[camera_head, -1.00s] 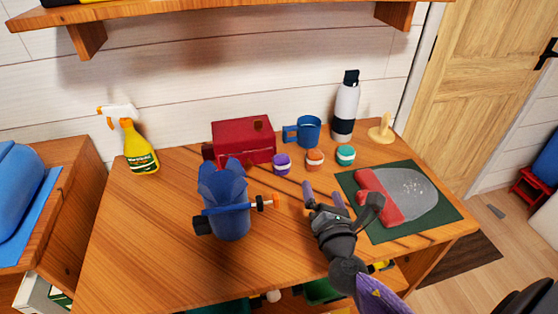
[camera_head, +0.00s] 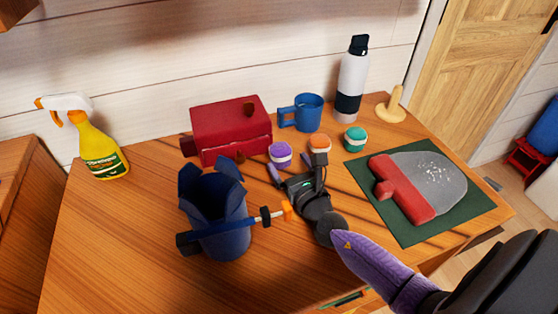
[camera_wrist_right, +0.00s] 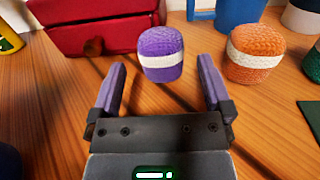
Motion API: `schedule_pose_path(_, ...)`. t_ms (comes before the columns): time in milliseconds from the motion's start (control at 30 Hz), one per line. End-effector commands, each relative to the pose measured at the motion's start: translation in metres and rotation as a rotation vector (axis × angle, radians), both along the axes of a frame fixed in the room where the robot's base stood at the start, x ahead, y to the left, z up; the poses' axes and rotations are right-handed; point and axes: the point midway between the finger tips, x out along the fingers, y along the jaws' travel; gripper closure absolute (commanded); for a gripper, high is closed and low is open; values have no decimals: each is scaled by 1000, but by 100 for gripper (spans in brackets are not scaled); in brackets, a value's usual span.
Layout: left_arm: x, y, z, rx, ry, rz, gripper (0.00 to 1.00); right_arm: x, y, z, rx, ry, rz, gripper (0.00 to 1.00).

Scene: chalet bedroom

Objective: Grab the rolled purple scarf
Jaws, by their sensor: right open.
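The rolled purple scarf (camera_head: 281,153) stands on the wooden table with a white band around it. It also shows in the right wrist view (camera_wrist_right: 161,50), straight ahead and roughly centred between the fingers. My right gripper (camera_head: 291,167) is open and empty on the near side of the scarf, low over the table. In the wrist view its two purple fingers (camera_wrist_right: 162,74) point at the scarf from either side, with bare wood between. I see no contact. My left gripper is out of sight.
An orange roll (camera_head: 320,143) and a green roll (camera_head: 355,138) stand to the right. A red box (camera_head: 231,130) is behind left, a blue mug (camera_head: 307,112) behind. A blue holder (camera_head: 217,225) with a tool across it stands left of my wrist. A dark mat (camera_head: 425,230) lies right.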

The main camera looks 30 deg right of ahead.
Motion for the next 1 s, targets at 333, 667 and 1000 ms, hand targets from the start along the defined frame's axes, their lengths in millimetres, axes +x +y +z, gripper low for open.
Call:
schedule_pose_path(333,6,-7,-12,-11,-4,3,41,52,-8,1,1,0,-1,0)
schedule_pose_path(667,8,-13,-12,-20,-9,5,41,51,-8,2,2,-1,-1,38)
schedule_pose_path(1000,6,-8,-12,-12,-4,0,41,51,-8,2,2,-1,-1,88)
